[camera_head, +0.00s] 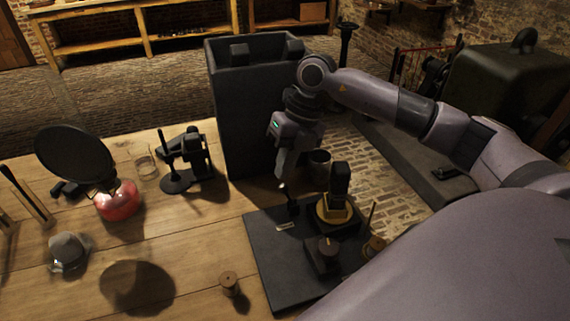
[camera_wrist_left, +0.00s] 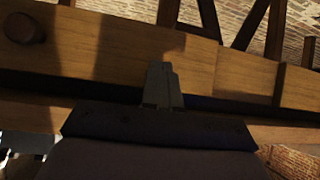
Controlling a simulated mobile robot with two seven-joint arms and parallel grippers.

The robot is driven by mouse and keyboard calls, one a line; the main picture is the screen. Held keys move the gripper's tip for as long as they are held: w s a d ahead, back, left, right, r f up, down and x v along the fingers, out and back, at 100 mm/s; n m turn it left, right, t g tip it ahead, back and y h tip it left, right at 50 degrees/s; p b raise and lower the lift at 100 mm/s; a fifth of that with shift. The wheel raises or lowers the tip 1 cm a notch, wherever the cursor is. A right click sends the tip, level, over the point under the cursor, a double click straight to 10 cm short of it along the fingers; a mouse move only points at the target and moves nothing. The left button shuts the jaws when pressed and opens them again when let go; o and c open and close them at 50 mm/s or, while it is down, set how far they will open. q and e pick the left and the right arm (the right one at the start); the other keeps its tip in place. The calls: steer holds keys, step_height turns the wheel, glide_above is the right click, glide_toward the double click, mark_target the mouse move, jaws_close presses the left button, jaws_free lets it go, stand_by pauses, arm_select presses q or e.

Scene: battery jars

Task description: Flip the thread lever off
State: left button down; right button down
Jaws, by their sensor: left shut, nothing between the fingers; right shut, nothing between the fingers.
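A dark base plate (camera_head: 265,255) lies at the right end of the wooden table. A small dark lever (camera_head: 292,206) stands upright near its back left, with a pale label (camera_head: 286,226) in front of it. I take this to be the thread lever; its exact setting is too small to tell. My right gripper (camera_head: 283,174) is shut and empty, pointing down just above the lever's top. I cannot tell whether it touches. My left gripper (camera_wrist_left: 162,82) is shut and empty in the left wrist view, in front of wooden beams, away from the plate.
The plate also carries a brass-ringed dark post (camera_head: 338,190) and a dark block with a knob (camera_head: 323,255). A tall dark box (camera_head: 245,110) stands behind. A wooden spool (camera_head: 229,283), red flask (camera_head: 118,203) and black stand (camera_head: 190,165) are to the left.

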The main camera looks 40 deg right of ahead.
steer(key=shift+d, duration=0.1)
step_height(320, 180, up, 12)
steer(key=w+a+p, duration=0.1)
steer(key=shift+w+a+p, duration=0.15)
steer(key=shift+w+p, duration=0.1)
steer(key=shift+p, duration=0.05)
stand_by(0.3)
stand_by(0.5)
